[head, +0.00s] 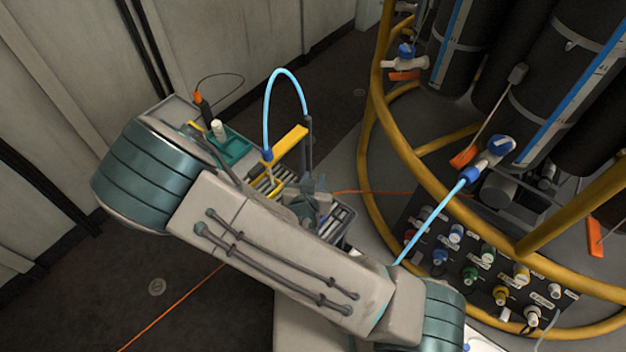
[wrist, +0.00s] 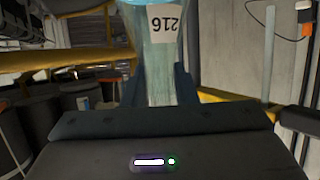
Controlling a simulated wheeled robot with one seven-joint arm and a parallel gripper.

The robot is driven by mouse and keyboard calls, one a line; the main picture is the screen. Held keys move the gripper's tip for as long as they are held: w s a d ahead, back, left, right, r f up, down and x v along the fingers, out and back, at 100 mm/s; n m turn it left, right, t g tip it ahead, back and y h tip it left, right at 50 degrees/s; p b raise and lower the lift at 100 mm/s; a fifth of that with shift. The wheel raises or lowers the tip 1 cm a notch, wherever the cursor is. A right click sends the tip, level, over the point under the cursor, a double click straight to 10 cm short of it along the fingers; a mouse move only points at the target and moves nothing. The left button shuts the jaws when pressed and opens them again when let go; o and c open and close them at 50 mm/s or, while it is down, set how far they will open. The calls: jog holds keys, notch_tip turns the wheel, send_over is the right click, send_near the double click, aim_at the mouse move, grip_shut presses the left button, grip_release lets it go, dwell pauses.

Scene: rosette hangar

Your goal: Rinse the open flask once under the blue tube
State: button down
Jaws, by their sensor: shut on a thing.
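My gripper (wrist: 165,90) is shut on a clear, pale-green flask (wrist: 166,75), with one dark finger on each side of it. The flask carries a white label (wrist: 163,24) reading 216, upside down in the wrist view. A blue edge crosses its top at the frame border; its mouth cannot be made out. In the head view my arm hides most of the gripper and the flask. The light-blue tube (head: 285,74) arches above a yellow bracket (head: 286,143), its left end pointing down beside the bracket. Whether the flask is under that end cannot be told.
A teal tray (head: 236,146) with a small white-topped piece stands behind my arm. Another blue tube length (head: 432,222) runs from a valve (head: 490,155) down behind my arm. Yellow rails (head: 376,120) and a connector panel (head: 470,262) crowd the right. Dark floor (head: 120,270) is open at left.

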jog(key=shift+r, duration=0.45)
